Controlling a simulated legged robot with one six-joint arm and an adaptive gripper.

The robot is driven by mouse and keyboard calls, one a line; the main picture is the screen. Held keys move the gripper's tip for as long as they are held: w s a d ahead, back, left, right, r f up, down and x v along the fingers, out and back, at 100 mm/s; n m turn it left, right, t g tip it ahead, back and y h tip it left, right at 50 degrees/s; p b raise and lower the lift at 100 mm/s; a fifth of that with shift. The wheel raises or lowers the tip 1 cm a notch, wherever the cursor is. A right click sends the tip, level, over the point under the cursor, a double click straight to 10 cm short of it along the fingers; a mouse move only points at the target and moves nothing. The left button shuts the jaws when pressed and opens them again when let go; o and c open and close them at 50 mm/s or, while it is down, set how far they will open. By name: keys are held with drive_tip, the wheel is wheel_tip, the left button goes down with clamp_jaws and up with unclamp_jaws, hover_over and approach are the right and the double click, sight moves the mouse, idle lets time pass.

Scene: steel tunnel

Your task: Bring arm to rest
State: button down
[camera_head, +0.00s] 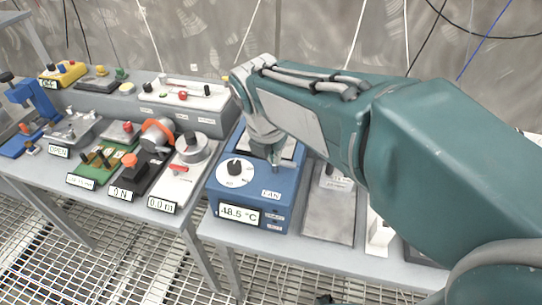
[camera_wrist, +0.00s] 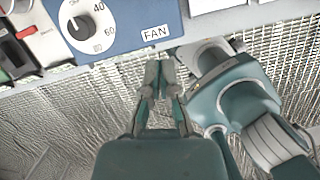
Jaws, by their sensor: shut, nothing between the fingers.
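My gripper (camera_wrist: 160,64) is shut and empty in the wrist view. Its fingertips lie just below the FAN label on the front of a blue box (camera_wrist: 128,14), with floor grating behind them. I see no contact with the box, but the gap is hard to judge. In the head view my arm reaches in from the right, over the bench, and bends down at its far end above the same blue box (camera_head: 215,190). The fingers are not clearly seen there. The box has a dial, a FAN label and a display reading 48.5 °C.
A grey plate (camera_head: 330,215) lies right of the blue box. Floor grating (camera_head: 120,265) is open in front.

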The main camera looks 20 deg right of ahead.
idle(0.4)
drive_tip(key=s+d+m+t+y, duration=0.1)
drive_tip(key=s+m, duration=0.5)
drive_tip(key=m, duration=0.7)
drive_tip(key=s+d+m+t+y, duration=0.1)
drive_tip(key=s+m, duration=0.5)
drive_tip(key=m, duration=0.8)
drive_tip(key=shift+d+r+t, duration=0.25)
drive_tip(key=shift+d+t, duration=0.25)
drive_tip(key=shift+t, duration=0.3)
